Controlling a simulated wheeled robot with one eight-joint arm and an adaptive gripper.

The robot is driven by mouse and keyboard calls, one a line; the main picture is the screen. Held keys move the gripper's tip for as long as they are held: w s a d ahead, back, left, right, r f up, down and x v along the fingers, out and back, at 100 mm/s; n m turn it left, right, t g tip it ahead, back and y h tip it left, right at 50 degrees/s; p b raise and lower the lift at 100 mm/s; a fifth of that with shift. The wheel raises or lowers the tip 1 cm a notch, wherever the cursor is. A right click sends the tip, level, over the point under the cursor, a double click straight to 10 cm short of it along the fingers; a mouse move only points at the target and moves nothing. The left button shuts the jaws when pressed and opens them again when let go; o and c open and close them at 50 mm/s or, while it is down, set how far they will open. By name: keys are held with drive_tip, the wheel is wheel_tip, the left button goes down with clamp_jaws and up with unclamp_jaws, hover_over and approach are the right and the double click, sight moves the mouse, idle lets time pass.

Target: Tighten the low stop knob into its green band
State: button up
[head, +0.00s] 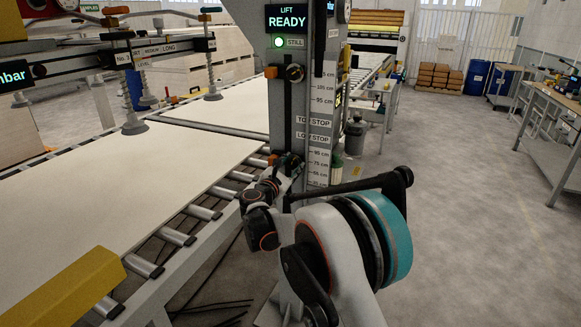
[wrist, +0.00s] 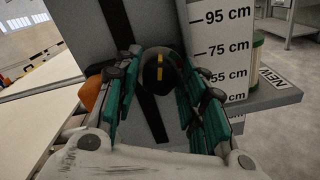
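The low stop knob (wrist: 160,74) is dark and round with a yellow stripe, on the front of the grey column (wrist: 90,28). An orange block (wrist: 92,93) shows beside the left finger. The orange block (head: 272,160) also shows there.
The upper stop knob (head: 294,73) is higher on the column beside a scale. A READY display (head: 287,18) and a lit green STILL lamp (head: 279,42) are above. A roller conveyor with a pale board (head: 120,200) lies left.

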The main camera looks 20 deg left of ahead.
drive_tip(key=shift+o, duration=0.4)
drive_tip(key=s+a, duration=0.1)
drive_tip(key=s, duration=1.1)
drive_tip(key=w+n+p, duration=0.3)
drive_tip(key=n, duration=0.1)
drive_tip(key=w+n+p, duration=0.3)
drive_tip(key=w+n, duration=0.1)
drive_tip(key=n, duration=0.1)
drive_tip(key=w+n+p, duration=0.2)
drive_tip(key=w+n, duration=0.2)
drive_tip(key=shift+w+d+f+n+p, duration=0.1)
drive_tip(key=shift+d+f+n+p, duration=0.1)
drive_tip(key=shift+d+n+p, duration=0.15)
drive_tip(key=shift+c, duration=0.4)
drive_tip(key=shift+d, duration=0.1)
drive_tip(key=c, duration=1)
